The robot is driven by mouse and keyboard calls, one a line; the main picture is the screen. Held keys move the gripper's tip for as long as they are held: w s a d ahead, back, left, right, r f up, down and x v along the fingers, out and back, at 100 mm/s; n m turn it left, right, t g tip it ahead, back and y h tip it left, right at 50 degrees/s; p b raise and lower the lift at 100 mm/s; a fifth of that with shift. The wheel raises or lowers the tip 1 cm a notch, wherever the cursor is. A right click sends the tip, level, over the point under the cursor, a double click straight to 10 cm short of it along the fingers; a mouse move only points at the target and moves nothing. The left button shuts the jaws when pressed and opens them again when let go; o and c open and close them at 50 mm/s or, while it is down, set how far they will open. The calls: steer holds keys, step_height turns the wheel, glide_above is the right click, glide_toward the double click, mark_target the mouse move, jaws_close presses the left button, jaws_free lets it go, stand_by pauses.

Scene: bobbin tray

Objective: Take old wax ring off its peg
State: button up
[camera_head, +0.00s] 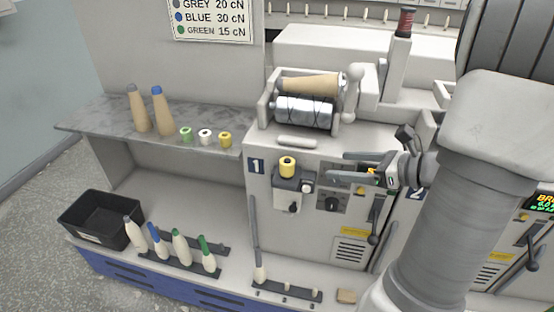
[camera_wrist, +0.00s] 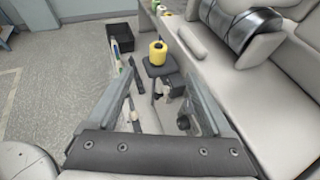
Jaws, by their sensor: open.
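The old wax ring is a yellow ring (camera_head: 287,163) on a peg of the dark bracket (camera_head: 287,184) on the front of unit 1; it also shows in the wrist view (camera_wrist: 158,53). The peg is mostly hidden by the ring. My gripper (camera_head: 338,165) is open and empty, to the right of the ring in the head view, with its fingers pointing left toward it. In the wrist view the ring appears beyond the fingertips, between the two fingers, and apart from them.
Green (camera_head: 186,134), white (camera_head: 205,136) and yellow (camera_head: 225,139) rings stand on the grey shelf (camera_head: 85,124) with two tan cones. A black bin (camera_head: 84,220) and several bobbins on pegs stand below. A round knob (camera_head: 307,187) is just right of the bracket.

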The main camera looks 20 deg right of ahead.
steer(key=b, duration=0.2)
glide_toward(287, 163)
steer(key=x, duration=0.5)
steer(key=shift+w+d+f, duration=0.1)
steer(key=shift+w+d, duration=0.2)
steer(key=shift+w, duration=0.1)
steer(key=shift+f+b+x, duration=0.15)
steer(key=shift+b+x, duration=0.2)
steer(key=shift+x, duration=1)
steer(key=shift+f+b+x, duration=0.1)
steer(key=shift+b+x, duration=0.25)
steer(key=shift+x, duration=1)
steer(key=shift+s, duration=0.2)
steer(key=shift+c, duration=0.2)
jaws_close()
steer(key=shift+r, duration=0.1)
